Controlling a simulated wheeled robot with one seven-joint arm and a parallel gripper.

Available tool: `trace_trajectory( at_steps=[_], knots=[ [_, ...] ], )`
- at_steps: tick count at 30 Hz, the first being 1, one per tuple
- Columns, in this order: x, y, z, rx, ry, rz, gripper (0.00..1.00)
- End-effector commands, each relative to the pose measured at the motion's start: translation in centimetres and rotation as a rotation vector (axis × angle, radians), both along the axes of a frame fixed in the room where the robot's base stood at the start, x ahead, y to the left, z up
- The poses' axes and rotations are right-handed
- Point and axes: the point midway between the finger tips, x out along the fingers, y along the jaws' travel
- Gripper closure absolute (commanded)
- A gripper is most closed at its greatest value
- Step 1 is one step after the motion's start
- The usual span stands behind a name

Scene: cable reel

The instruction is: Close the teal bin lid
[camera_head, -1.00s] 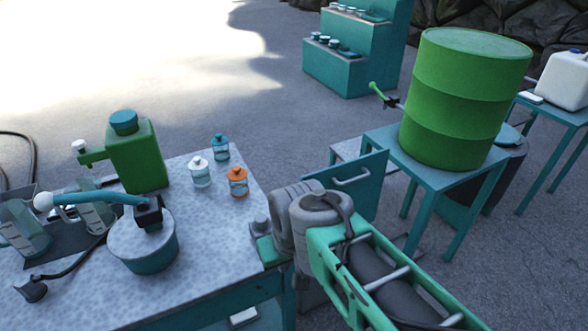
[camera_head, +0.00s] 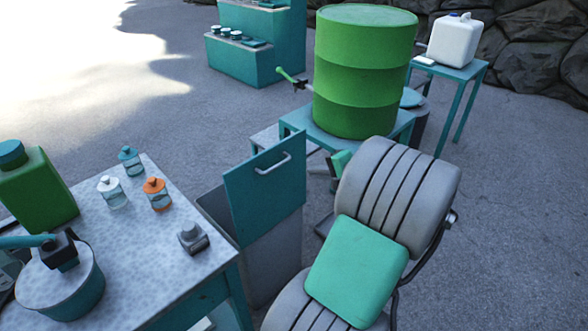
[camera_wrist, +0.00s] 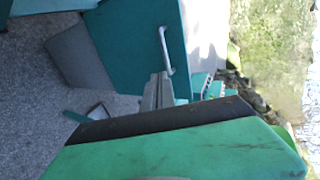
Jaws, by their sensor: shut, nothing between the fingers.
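A green drum (camera_head: 365,75) stands on a teal table behind my arm. A round grey bin with a teal lid (camera_head: 412,98) is behind it. The worktable (camera_head: 150,250) at left holds small bottles and a pot. Open floor lies at right.

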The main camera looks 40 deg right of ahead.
Motion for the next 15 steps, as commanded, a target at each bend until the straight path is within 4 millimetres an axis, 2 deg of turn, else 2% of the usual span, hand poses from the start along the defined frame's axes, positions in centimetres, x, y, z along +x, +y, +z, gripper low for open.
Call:
trace_trajectory(
  at_steps=[5, 15],
  knots=[
    [2.6, 0.3, -1.4, 0.002, 0.003, 0.007, 1.0],
    [9.1, 0.4, -4.8, -0.001, 0.005, 0.007, 1.0]
  ],
)
